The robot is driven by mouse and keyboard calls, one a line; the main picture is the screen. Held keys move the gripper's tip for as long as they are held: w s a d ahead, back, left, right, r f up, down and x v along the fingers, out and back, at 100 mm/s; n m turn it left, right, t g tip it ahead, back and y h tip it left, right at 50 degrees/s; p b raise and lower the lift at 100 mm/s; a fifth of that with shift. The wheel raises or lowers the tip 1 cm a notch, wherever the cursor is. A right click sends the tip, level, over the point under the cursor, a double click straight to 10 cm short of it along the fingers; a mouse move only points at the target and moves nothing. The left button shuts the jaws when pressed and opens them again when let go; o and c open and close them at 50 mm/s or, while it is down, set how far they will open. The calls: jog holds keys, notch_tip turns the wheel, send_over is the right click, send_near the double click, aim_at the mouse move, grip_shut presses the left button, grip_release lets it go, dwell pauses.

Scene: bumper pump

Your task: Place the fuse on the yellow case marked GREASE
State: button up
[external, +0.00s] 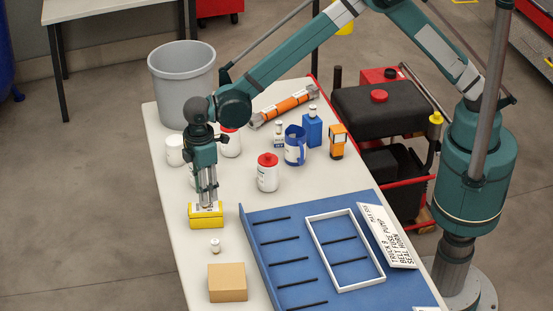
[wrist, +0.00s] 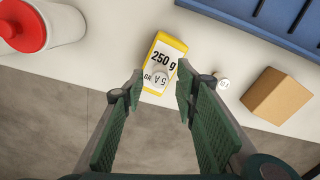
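The yellow case (external: 206,219) stands on the table's left side, and in the wrist view the yellow case (wrist: 168,45) has a white top reading "250 g" and the start of "GR". A small white round fuse marked "5 A" (wrist: 161,80) appears on that top, covering part of the lettering. My gripper (external: 208,206) is right above the case, pointing down. In the wrist view my gripper (wrist: 160,86) is open, one finger on each side of the fuse with visible gaps. The external view does not clearly show the fuse behind the fingers.
A small white round piece (external: 216,246) stands beside the case, with a tan box (external: 228,282) nearby. A blue tray (external: 262,240) with dark ribs lies to the right. White jars, one a red-capped jar (external: 268,174), and a grey bin (external: 182,85) stand behind.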

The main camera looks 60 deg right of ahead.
notch_tip(320, 180, up, 9)
jog(key=shift+p, duration=0.35)
dwell(0.7)
jog(key=w+d+r+m+t, duration=0.1)
jog(key=d+r, duration=0.6)
jog(key=d, duration=0.3)
jog(key=d+r+m, duration=0.2)
jog(key=d+r, duration=0.5)
jog(key=d, duration=0.2)
jog(key=s+d+r+m+t+y, duration=0.1)
jog(key=s+d+r, duration=0.25)
jog(key=d, duration=0.55)
jog(key=s+d+r+m+t, duration=0.15)
jog(key=d+r, duration=0.25)
jog(key=d, duration=0.5)
jog(key=s+d+r+m+t, duration=0.1)
jog(key=s+d+m, duration=0.1)
jog(key=s+d, duration=0.5)
jog(key=s+d+r+m+t, duration=0.1)
jog(key=s+d, duration=0.4)
jog(key=d, duration=0.5)
jog(key=s+d+f+m+t+h, duration=0.1)
jog(key=s+d+f+m, duration=0.2)
jog(key=s+d, duration=0.7)
jog(key=s+f, duration=0.1)
jog(key=s, duration=0.1)
jog(key=shift+s+d+f+t, duration=0.3)
jog(key=shift+f+t, duration=0.05)
